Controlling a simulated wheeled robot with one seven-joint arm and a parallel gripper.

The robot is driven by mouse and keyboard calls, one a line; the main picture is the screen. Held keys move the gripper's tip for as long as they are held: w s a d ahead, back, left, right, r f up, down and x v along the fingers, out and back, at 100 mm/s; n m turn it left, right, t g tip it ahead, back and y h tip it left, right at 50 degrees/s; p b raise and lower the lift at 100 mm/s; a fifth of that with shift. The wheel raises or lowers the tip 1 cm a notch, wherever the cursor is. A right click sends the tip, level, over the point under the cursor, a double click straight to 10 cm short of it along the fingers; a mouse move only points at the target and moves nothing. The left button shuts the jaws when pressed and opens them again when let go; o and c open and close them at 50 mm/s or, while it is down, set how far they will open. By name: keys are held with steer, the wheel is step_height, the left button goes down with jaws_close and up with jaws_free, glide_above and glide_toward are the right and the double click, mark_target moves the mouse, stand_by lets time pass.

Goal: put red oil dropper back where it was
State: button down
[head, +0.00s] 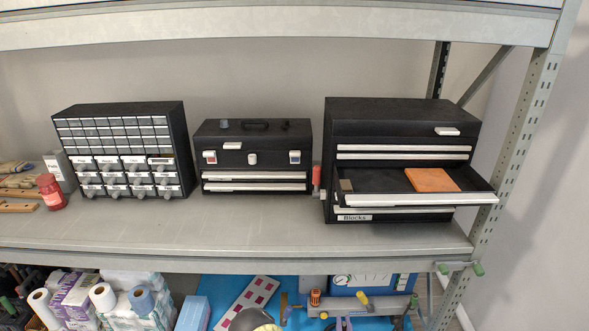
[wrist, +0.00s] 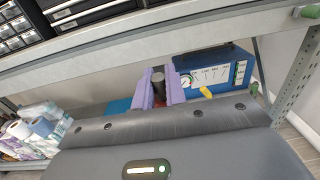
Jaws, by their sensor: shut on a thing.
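My gripper (wrist: 159,80) shows in the wrist view with two purple fingers. It is shut on a small, dark, roundish thing between them, mostly hidden, so I cannot tell for sure that it is the red oil dropper. A slim red upright thing (head: 316,177) stands on the upper shelf between the two toolboxes. A red bottle (head: 50,192) stands at the far left of that shelf.
The black tool chest (head: 400,116) has a drawer (head: 420,200) pulled out, holding an orange block (head: 431,179). A smaller toolbox (head: 252,150) and a parts cabinet (head: 122,122) stand left of it. The shelf front (head: 240,235) is clear. A blue box (wrist: 212,62) is on the lower shelf.

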steer(key=shift+s+d+f, duration=0.3)
steer(key=shift+s+f, duration=0.05)
steer(key=shift+f, duration=0.25)
steer(key=shift+s+d+f, duration=0.25)
steer(key=shift+s+f, duration=0.1)
steer(key=shift+f, duration=0.25)
